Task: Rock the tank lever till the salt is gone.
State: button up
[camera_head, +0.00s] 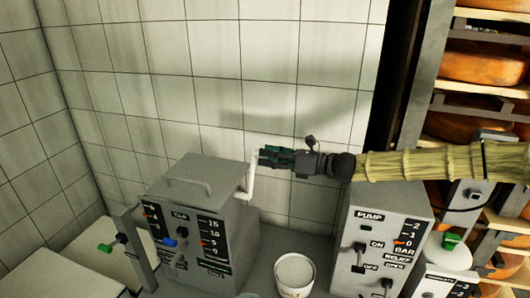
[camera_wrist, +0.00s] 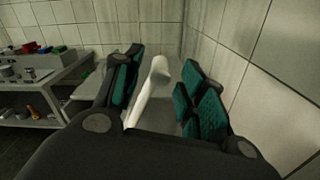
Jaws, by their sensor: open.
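The tank (camera_head: 190,225) is a grey box with a handle on top, dials and a blue knob on its front. A white lever (camera_head: 251,182) bends up from its right side. My gripper (camera_head: 265,157) is at the lever's upper end, coming from the right. In the wrist view my open gripper (camera_wrist: 165,95) has the white lever (camera_wrist: 154,88) standing between its teal-padded fingers, with gaps visible beside it. A white tub (camera_head: 294,270) with a partly readable label stands right of the tank; I cannot make out any salt in it.
A grey pump box (camera_head: 385,240) with switches stands at the right. A cheese rack (camera_head: 480,65) is behind it. A green-handled valve (camera_head: 112,243) is left of the tank. A tiled wall (camera_head: 230,70) closes the back. The wrist view shows a cluttered shelf (camera_wrist: 60,82).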

jog(key=shift+x, duration=0.95)
jog(key=shift+f, duration=0.1)
grip_shut()
